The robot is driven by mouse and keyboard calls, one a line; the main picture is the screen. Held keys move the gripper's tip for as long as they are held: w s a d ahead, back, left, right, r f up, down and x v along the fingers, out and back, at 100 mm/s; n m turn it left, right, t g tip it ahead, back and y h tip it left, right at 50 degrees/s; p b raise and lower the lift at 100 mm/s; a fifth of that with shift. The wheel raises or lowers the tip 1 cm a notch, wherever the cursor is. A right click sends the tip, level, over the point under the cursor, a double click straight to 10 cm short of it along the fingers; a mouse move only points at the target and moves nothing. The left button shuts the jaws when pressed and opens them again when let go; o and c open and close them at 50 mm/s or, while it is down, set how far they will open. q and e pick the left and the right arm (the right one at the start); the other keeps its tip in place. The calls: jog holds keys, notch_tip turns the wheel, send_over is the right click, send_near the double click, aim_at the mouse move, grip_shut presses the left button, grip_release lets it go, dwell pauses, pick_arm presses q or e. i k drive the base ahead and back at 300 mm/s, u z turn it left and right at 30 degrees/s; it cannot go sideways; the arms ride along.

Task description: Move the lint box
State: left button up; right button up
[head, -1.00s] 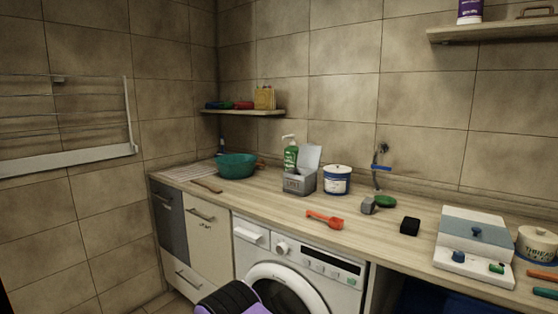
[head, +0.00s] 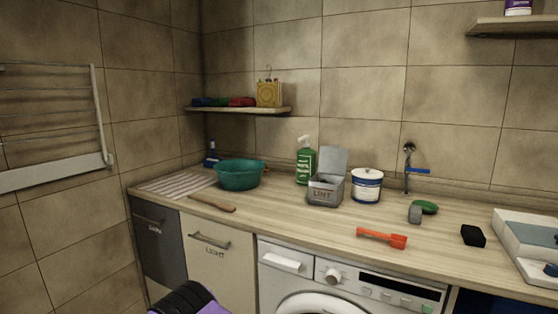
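The lint box (head: 325,191) is a small grey box marked LINT, standing on the wooden counter (head: 300,222). Its lid (head: 333,161) is tipped up at the back, so the box looks open. A green pump bottle (head: 305,163) stands just behind its left side, and a white and blue tub (head: 366,186) is close on its right. A black and purple part of my own body shows at the bottom edge, well short of the box. Neither gripper's fingers can be seen.
A teal basin (head: 240,174) and a wooden paddle-like tool (head: 212,203) lie left of the box. A grey block (head: 415,214), green oval (head: 425,207) and black block (head: 473,236) are further right. The washing machine (head: 340,285) is below.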

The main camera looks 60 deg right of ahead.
aim_at(330, 194)
jog(key=i, duration=1.95)
jog(key=z, duration=3.95)
